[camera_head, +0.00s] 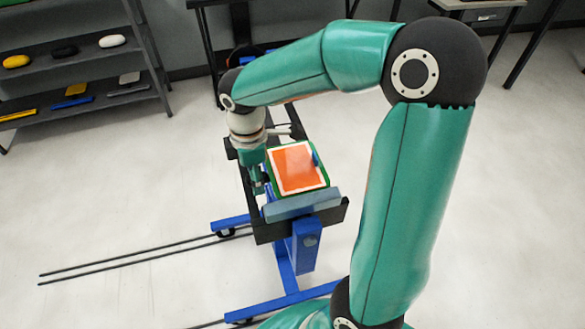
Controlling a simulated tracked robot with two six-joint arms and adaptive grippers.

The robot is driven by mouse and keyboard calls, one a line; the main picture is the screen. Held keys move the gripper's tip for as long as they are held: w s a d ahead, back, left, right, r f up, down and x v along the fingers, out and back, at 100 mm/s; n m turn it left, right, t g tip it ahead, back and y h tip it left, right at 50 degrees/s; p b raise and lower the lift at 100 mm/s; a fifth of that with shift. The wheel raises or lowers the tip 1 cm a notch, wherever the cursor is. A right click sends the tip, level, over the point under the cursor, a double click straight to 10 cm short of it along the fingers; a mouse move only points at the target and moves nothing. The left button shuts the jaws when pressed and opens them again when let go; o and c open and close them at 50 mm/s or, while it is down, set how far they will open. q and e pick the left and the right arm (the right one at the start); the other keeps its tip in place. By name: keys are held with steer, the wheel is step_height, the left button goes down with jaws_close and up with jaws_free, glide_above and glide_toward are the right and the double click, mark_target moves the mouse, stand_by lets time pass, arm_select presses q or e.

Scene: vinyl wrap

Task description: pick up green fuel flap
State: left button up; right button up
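The green fuel flap (326,176) lies on a stand in the middle of the head view. Only its green rim shows, around a white-bordered orange panel (298,168) on its top. A small blue piece sits at the panel's right edge. My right gripper (262,184) points down at the left edge of the flap. Its fingers are small and partly hidden, so I cannot tell whether they are open, shut or touching the flap. My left gripper is not in view.
The stand has a dark frame (330,216), a grey-blue block (300,205) in front of the flap and blue legs (306,246). A dark shelf (75,55) with several coloured parts stands at the back left. Dark tables stand behind. The pale floor (110,215) at left is mostly clear.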

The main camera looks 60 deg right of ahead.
jaws_close()
